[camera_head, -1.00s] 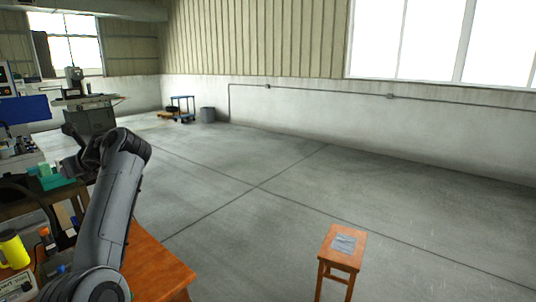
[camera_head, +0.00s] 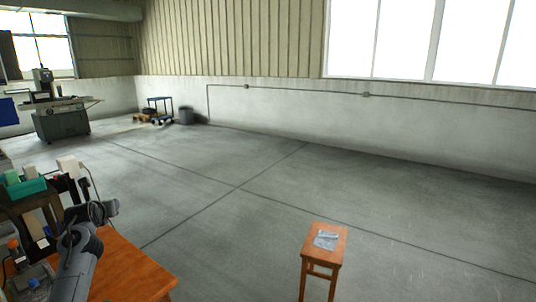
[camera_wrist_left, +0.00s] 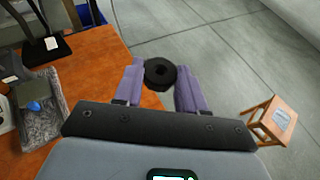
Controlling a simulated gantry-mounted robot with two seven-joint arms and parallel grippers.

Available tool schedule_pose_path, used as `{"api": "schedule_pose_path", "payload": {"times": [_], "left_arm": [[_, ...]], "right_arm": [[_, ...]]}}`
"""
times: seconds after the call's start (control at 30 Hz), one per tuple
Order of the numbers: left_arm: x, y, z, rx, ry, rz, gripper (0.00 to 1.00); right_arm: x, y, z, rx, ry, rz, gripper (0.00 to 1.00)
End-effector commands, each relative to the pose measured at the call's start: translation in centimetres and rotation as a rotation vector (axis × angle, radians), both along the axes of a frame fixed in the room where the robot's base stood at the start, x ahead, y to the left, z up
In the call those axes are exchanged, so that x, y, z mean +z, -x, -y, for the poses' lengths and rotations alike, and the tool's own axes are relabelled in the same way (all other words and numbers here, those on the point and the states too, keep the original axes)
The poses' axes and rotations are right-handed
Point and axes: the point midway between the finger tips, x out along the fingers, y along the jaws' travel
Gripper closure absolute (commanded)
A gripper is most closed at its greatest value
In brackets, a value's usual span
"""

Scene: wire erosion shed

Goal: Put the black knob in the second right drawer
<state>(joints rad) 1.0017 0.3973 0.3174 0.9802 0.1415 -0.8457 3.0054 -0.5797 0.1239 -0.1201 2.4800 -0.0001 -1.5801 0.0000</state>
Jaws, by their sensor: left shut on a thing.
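In the head view my left arm (camera_head: 80,260) is at the lower left; the knob cannot be made out there. The second right drawer cannot be made out in any view. My right gripper is not in view.
The orange-brown table (camera_head: 125,270) holds a grey mat (camera_wrist_left: 42,105) and a dark stand (camera_wrist_left: 35,45). A teal box (camera_head: 25,188) sits at the left. A wooden stool (camera_head: 325,243) stands on the open floor. A machine (camera_head: 60,120) and a cart (camera_head: 160,108) are farther back.

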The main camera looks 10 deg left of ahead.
Motion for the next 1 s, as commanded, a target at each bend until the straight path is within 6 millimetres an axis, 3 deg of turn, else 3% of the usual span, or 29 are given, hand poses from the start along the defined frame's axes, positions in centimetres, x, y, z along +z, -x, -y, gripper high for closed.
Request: {"api": "schedule_pose_path", "payload": {"times": [0.03, 0.1, 0.27, 0.53, 0.67, 0.8, 1.0], "left_arm": [[-2.2, -0.2, 0.9, -0.040, 0.003, -0.005, 0.89], [-4.7, -0.2, 2.3, -0.095, 0.005, -0.004, 0.89], [-7.8, -0.8, 8.2, -0.185, 0.001, 0.000, 0.89], [-14.8, 1.0, 20.8, -0.361, 0.004, 0.000, 0.89], [-17.8, 3.7, 27.4, -0.446, 0.004, 0.000, 0.89], [-20.2, 7.8, 33.9, -0.524, 0.004, 0.000, 0.89], [-21.2, 14.4, 40.4, -0.587, 0.001, -0.001, 0.89]], "right_arm": [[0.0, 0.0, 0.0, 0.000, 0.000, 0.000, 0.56], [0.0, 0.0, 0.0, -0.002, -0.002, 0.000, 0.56], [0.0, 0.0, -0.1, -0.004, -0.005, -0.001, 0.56], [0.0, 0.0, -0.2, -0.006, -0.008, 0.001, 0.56], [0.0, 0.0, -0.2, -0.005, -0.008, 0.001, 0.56], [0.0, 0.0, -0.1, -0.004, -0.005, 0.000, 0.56], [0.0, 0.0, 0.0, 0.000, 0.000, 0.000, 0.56]]}}
